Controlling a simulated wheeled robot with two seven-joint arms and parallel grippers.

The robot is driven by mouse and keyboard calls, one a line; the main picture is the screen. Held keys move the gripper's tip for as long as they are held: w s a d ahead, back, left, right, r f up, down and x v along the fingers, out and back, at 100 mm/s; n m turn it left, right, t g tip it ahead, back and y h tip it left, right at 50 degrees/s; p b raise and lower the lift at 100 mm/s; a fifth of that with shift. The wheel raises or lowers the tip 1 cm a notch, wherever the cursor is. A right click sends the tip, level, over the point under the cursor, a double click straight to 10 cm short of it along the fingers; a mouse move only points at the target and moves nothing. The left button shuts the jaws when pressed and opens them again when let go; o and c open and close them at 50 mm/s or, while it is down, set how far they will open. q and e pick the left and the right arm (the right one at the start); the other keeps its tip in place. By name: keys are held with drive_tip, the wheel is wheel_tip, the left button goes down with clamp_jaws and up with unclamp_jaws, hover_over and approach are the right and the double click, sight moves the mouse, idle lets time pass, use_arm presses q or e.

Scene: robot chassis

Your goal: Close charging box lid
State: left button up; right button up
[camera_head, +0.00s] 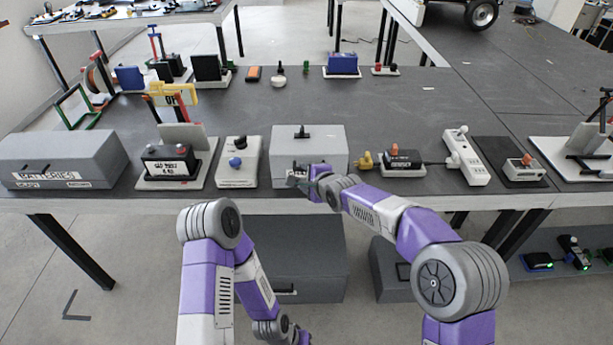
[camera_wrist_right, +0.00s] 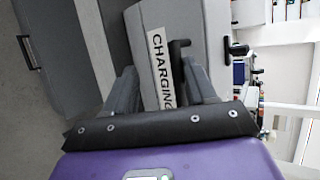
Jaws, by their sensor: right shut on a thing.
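The charging box (camera_head: 325,143) is a light grey box near the front edge of the table, with a black handle (camera_head: 303,132) on its top. Its lid looks down, but I cannot tell if it is fully shut. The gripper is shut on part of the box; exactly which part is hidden.
A grey batteries box (camera_head: 60,160) stands at the left. A white switch unit (camera_head: 238,165) is close left of the charging box. A yellow connector (camera_head: 364,160) and a black battery (camera_head: 402,160) are close to its right. Grey cabinets (camera_head: 292,250) stand under the table.

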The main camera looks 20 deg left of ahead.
drive_tip(key=p+v, duration=0.1)
drive_tip(key=v, duration=0.6)
drive_tip(key=shift+s+d, duration=0.15)
drive_tip(key=shift+s, duration=0.05)
drive_tip(key=shift+r, duration=0.1)
drive_tip(key=s+d+f+n+g+h+p, duration=0.2)
drive_tip(key=s+d+f, duration=0.2)
drive_tip(key=d+f, duration=0.55)
drive_tip(key=s+d+f+n+g+h+p, duration=0.1)
drive_tip(key=s+d+f+n+g+p, duration=0.15)
drive_tip(key=s+d+f, duration=0.65)
drive_tip(key=s+d+f+n+g+p, duration=0.1)
drive_tip(key=s+d+f+n, duration=0.1)
drive_tip(key=s+f, duration=0.3)
drive_tip(key=s+d+f+n+g+h+p, duration=0.1)
drive_tip(key=s+f, duration=0.4)
drive_tip(key=s, duration=0.7)
drive_tip(key=shift+d+f+n+g+p, duration=0.15)
drive_tip(key=shift+d+n+g+p, duration=0.5)
drive_tip(key=shift+d+n, duration=0.45)
